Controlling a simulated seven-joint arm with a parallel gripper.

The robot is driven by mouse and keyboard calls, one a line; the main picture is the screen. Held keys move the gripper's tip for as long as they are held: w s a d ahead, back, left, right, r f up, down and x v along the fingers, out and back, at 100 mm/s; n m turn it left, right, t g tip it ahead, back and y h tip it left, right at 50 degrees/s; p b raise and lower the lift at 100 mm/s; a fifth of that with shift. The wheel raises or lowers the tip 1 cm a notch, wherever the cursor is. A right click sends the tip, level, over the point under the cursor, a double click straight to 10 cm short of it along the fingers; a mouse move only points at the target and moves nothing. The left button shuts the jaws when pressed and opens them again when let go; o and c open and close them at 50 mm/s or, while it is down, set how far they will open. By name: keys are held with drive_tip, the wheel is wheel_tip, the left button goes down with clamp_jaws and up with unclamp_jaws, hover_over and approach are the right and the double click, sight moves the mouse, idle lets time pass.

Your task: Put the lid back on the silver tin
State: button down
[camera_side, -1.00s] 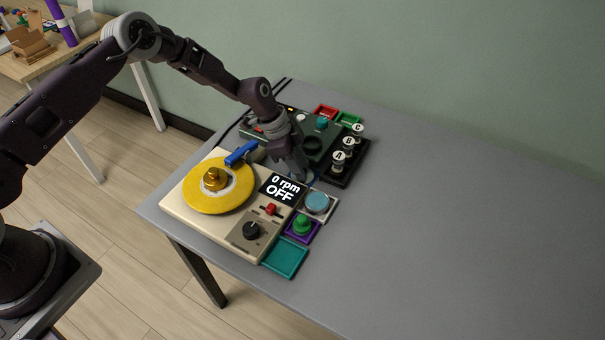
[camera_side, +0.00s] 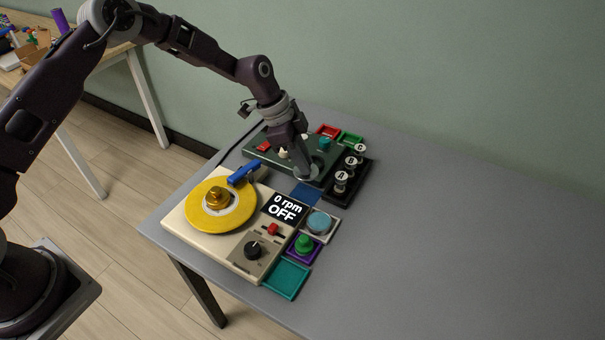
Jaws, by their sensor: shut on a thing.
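My gripper (camera_side: 304,166) points down over the front right part of the dark green machine. It is shut on a flat, round, silvery piece (camera_side: 308,175), which looks like the lid. The piece is held above a blue pad (camera_side: 304,194), which shows bare. I cannot make out the silver tin for certain. The gripper and held piece cover part of the green machine (camera_side: 258,152), including where its dark round opening was seen earlier.
A black rack (camera_side: 346,189) with several white-topped pieces stands close right of my gripper. In front is a cream turntable box (camera_side: 190,232) with a yellow disc (camera_side: 240,208). A light blue round piece (camera_side: 319,222) sits on a white tray. The table's right side (camera_side: 470,240) is clear.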

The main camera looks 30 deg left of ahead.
drive_tip(key=s+d+m, duration=0.2)
drive_tip(key=s+d, duration=0.4)
drive_tip(key=d, duration=0.1)
drive_tip(key=shift+g, duration=0.3)
drive_tip(key=shift+s+d+f, duration=0.1)
drive_tip(key=shift+f, duration=1.5)
drive_tip(key=shift+s+d+f, duration=0.1)
drive_tip(key=shift+f, duration=1.45)
drive_tip(key=shift+f, duration=0.15)
drive_tip(key=c, duration=1.2)
unclamp_jaws()
drive_tip(key=shift+c, duration=0.2)
drive_tip(key=o, duration=0.5)
